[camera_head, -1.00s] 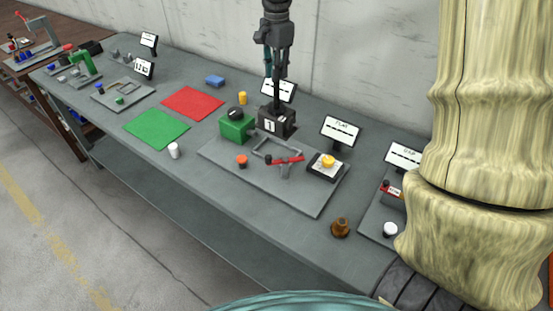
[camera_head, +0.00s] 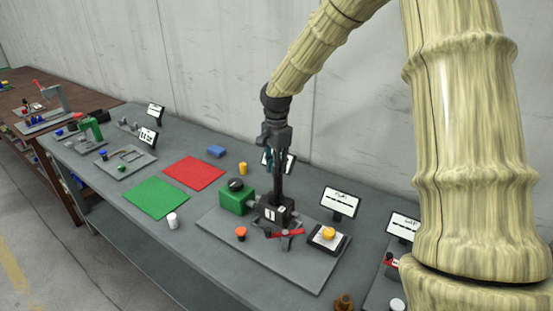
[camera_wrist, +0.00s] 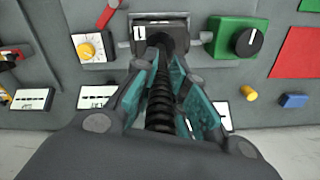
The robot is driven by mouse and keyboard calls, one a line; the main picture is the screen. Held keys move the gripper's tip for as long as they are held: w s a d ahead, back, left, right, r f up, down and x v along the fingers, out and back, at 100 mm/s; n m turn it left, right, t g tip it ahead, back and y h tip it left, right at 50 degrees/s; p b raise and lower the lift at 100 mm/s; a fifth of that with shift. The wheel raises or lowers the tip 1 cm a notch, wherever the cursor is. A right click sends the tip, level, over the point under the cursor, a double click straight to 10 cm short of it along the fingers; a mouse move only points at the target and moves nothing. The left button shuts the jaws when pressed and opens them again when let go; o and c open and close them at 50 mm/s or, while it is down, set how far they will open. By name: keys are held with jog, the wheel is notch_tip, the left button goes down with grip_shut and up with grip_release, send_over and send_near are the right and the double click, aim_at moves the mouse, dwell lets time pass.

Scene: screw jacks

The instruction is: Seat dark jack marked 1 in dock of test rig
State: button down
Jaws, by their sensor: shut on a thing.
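The dark jack (camera_head: 274,207), marked 1 on its block, is upright at the dock of the test rig. My gripper (camera_head: 277,160) is shut on the jack's tall black screw, above the block. In the wrist view the ribbed screw (camera_wrist: 160,112) runs between the teal fingers, and the block (camera_wrist: 138,33) shows beyond them. The block covers most of the grey dock frame (camera_wrist: 184,58), so I cannot tell whether it rests fully down inside. The red clamp handle (camera_head: 287,233) lies in front of the block. The rig plate (camera_head: 255,262) is under it all.
On the rig, a green box with a black knob (camera_head: 236,199) stands left, an orange button (camera_head: 241,233) in front, and a yellow knob panel (camera_head: 328,237) right. A sign (camera_head: 341,201) stands behind. Green (camera_head: 156,198) and red mats (camera_head: 194,172) lie left.

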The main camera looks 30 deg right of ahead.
jog(key=shift+w+f+p, duration=0.1)
jog(key=shift+f+p, duration=0.7)
jog(key=shift+f, duration=1.15)
jog(key=c, duration=1.5)
grip_release()
jog(key=shift+s+f, duration=0.15)
jog(key=shift+s, duration=0.05)
jog(key=shift+o, duration=0.2)
jog(key=shift+a, duration=0.1)
notch_tip(320, 180, up, 12)
jog(key=b, duration=0.3)
jog(key=shift+b, duration=0.3)
